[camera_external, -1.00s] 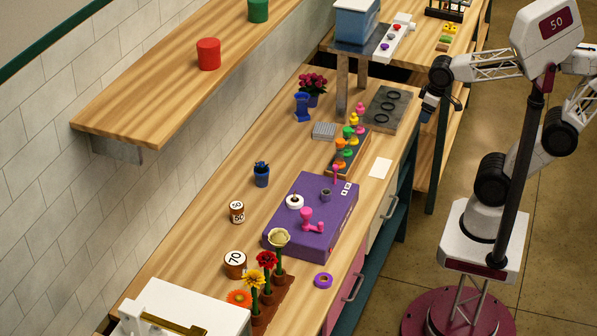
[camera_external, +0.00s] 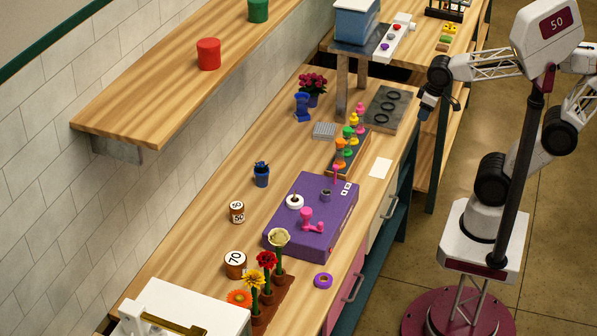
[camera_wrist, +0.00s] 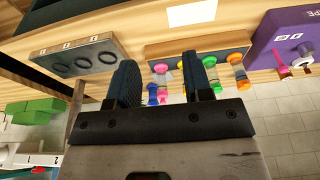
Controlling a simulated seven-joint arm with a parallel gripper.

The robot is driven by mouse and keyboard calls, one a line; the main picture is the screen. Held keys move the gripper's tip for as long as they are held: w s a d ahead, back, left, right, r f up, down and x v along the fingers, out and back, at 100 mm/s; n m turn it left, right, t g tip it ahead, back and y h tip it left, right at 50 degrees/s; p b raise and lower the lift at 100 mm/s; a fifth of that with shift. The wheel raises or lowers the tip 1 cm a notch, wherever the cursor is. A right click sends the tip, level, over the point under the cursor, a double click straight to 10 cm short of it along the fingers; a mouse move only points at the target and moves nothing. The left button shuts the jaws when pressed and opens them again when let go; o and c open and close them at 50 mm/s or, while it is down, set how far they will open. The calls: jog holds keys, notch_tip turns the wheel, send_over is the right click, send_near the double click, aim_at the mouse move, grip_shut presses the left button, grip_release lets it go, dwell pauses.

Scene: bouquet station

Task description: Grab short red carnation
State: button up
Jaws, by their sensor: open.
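A red flower (camera_external: 266,260) stands upright on a green stem at the front of the table, between a yellow flower (camera_external: 253,279) and a cream flower (camera_external: 279,238). An orange flower (camera_external: 239,297) is beside the yellow one. They stand in a brown holder (camera_external: 283,293). I cannot tell whether the red flower is the short carnation. My gripper (camera_external: 428,107) is far from it, near the bench's right edge by a grey plate. The flowers do not show there.
A purple box (camera_external: 327,214) lies between my gripper and the flowers. A rack of coloured pieces (camera_external: 344,152) and a grey plate with black rings (camera_external: 403,106) are behind it. A purple tape roll (camera_external: 323,281) and a white box (camera_external: 205,309) are near the flowers. A shelf overhangs at left.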

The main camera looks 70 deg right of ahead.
jog(key=w+a+r+t+y, duration=0.2)
jog(key=w+a+y, duration=0.1)
jog(key=w+a, duration=1.1)
jog(key=w+a+r+t+y, duration=0.25)
jog(key=w+a, duration=0.75)
jog(key=a, duration=0.7)
jog(key=w+a+f+m+t, duration=0.1)
jog(key=w+a+f, duration=0.15)
jog(key=a, duration=0.65)
jog(key=w+a+f+m+t, duration=0.1)
jog(key=w+a+f, duration=0.15)
jog(key=a, duration=0.75)
jog(key=n+t+h, duration=0.1)
jog(key=n+t, duration=0.3)
jog(key=n, duration=0.2)
send_near(267, 277)
jog(key=w+f, duration=0.2)
jog(key=w, duration=0.1)
jog(key=shift+s+a+r, duration=0.1)
jog(key=shift+s+r, duration=0.05)
jog(key=shift+s, duration=0.1)
jog(key=shift+w+g, duration=0.1)
jog(key=shift+g, duration=0.15)
jog(key=shift+x, duration=1.2)
